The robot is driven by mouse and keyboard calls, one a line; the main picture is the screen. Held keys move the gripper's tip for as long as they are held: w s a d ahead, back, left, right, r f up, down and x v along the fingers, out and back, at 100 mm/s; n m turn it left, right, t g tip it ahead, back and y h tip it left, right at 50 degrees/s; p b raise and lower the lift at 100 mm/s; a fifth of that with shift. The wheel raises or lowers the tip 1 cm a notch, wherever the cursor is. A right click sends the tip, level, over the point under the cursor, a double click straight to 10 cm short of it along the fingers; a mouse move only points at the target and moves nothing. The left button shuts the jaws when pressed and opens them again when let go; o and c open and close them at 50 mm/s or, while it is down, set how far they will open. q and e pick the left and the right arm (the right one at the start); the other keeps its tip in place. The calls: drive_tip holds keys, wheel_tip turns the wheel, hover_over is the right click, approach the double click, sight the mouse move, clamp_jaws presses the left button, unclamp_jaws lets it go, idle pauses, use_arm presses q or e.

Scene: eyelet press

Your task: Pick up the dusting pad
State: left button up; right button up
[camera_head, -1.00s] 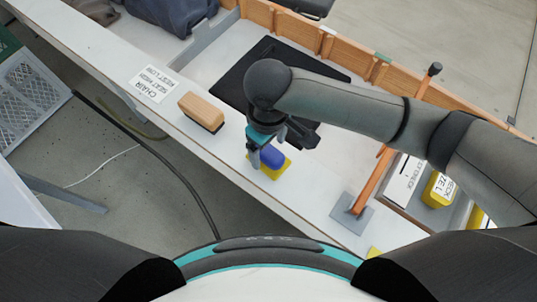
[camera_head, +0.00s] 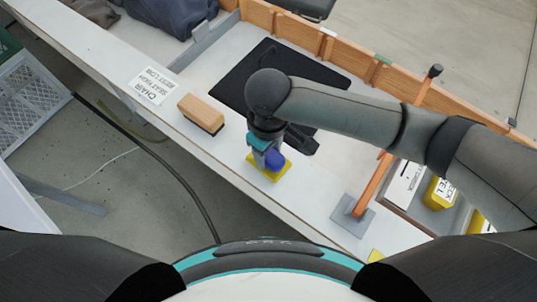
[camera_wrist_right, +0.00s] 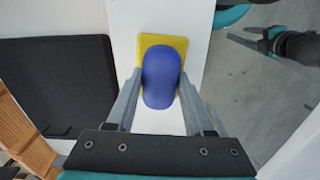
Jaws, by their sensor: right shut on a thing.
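The dusting pad is a yellow base (camera_head: 262,173) with a rounded blue grip (camera_head: 275,160) on top. It is at the front of the white table, and its blue grip (camera_wrist_right: 161,80) and yellow base (camera_wrist_right: 150,45) show in the right wrist view. My right gripper (camera_head: 265,156) comes down over it from above, partly hiding it in the head view. In the wrist view its two fingers (camera_wrist_right: 160,88) stand one on each side of the blue grip, shut on it. The base appears at table level; I cannot tell any gap beneath. My left gripper is not in view.
A wooden brush (camera_head: 201,113) lies left of the pad, near the table's front edge. A black mat (camera_head: 252,75) lies behind. An orange-handled tool on a grey plate (camera_head: 352,215) stands to the right. A printed card (camera_head: 152,86) lies at the left. A wooden wall (camera_head: 345,50) edges the back.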

sight(268, 153)
clamp_jaws()
wheel_tip(268, 153, up, 20)
drive_tip(key=p, duration=0.5)
drive_tip(key=shift+p, duration=0.35)
